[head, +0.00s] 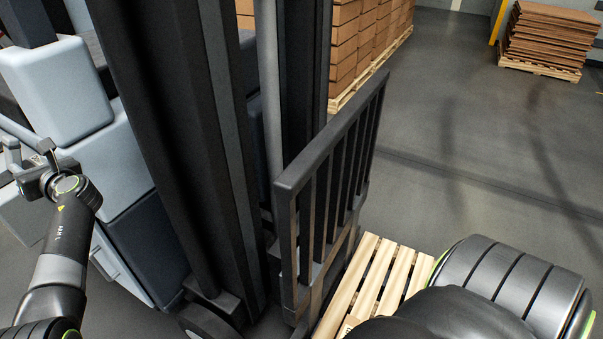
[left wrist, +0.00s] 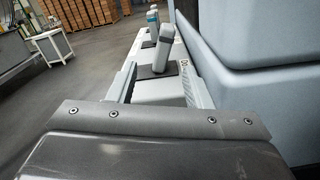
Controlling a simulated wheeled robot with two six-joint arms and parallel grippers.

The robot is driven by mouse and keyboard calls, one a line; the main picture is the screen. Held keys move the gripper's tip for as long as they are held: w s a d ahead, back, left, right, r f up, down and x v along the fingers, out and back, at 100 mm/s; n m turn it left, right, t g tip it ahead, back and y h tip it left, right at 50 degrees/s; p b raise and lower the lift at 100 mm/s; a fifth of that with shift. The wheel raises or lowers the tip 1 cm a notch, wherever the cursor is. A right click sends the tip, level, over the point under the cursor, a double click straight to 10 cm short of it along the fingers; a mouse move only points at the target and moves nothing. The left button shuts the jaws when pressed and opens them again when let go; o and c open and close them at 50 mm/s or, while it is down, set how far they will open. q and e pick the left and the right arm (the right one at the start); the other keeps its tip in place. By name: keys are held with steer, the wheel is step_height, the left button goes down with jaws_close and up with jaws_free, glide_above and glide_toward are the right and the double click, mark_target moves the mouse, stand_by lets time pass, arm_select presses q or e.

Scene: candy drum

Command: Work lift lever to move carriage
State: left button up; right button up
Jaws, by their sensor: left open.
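My left gripper (head: 30,153) is at the left edge of the head view, beside the light grey body of the forklift. In the left wrist view its two fingers (left wrist: 160,88) are apart with nothing held between them. A grey lever (left wrist: 165,48) stands upright from a dark slot in a pale console, ahead of the fingers and in line with the gap. Another lever (left wrist: 152,20) with a teal mark stands behind it. The dark carriage with its barred backrest (head: 330,190) is low on the black mast (head: 165,130). My right gripper is not in view.
A wooden pallet (head: 372,280) lies by the carriage, partly hidden by my right arm. Stacked cartons (head: 350,45) and a pallet of brown sheets (head: 548,38) stand at the back. Blue-grey bodywork (left wrist: 265,85) is close on the right in the wrist view. Open floor lies beyond.

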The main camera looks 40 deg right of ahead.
arm_select(q)
steer(key=o, duration=0.4)
